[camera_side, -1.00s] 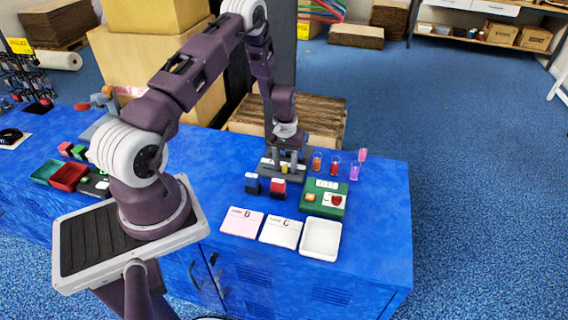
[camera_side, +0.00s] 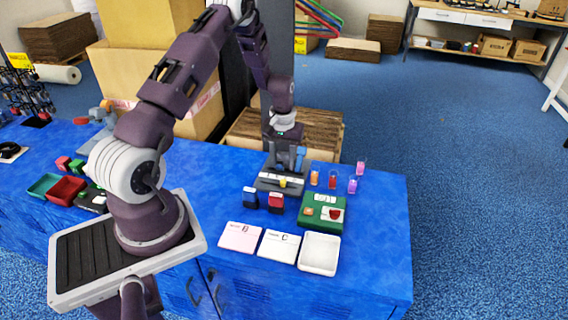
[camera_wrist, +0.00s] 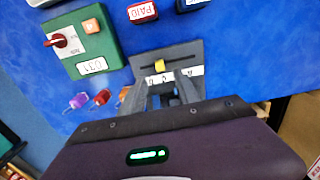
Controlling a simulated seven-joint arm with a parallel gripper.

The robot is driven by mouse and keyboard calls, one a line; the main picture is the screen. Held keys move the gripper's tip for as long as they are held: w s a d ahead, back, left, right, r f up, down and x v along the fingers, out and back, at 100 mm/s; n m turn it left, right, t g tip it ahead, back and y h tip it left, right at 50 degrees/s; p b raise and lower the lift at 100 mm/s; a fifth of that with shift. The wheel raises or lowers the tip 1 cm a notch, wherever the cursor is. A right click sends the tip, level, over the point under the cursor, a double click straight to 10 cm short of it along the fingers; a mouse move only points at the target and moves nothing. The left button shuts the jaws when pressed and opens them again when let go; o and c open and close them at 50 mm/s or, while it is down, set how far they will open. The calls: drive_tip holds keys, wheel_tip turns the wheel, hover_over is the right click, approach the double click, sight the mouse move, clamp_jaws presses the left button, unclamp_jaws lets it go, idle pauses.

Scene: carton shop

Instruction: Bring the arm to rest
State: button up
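My gripper (camera_side: 286,158) is raised above the back of the blue table. Its two fingers are apart with nothing held between them; they also show in the wrist view (camera_wrist: 163,92). Just in front of and below the fingers is a dark grey fixture (camera_side: 264,187) with a white strip and a yellow piece (camera_side: 283,182). In the wrist view, the yellow piece (camera_wrist: 159,65) lies beyond the fingertips, apart from them.
A green box (camera_side: 317,222) with a red knob stands right of the fixture. A red stamp (camera_side: 276,202) and dark stamp (camera_side: 250,197) stand in front. Cards B (camera_side: 240,237) and C (camera_side: 279,246) and a white tray (camera_side: 319,254) lie nearer.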

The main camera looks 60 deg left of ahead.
drive_tip(key=s+d+r+m+t, duration=0.25)
drive_tip(key=d+r, duration=0.55)
drive_tip(key=r, duration=0.5)
drive_tip(key=s+d+r+m+t, duration=0.1)
drive_tip(key=s+d+r+m, duration=0.15)
drive_tip(key=d+r, duration=0.75)
drive_tip(key=s+d+r+m+t, duration=0.1)
drive_tip(key=s+r, duration=0.3)
drive_tip(key=s, duration=0.5)
drive_tip(key=s+d+r+m+t, duration=0.1)
drive_tip(key=s+d+r+m, duration=0.2)
drive_tip(key=s, duration=0.6)
drive_tip(key=shift+d+r, duration=0.8)
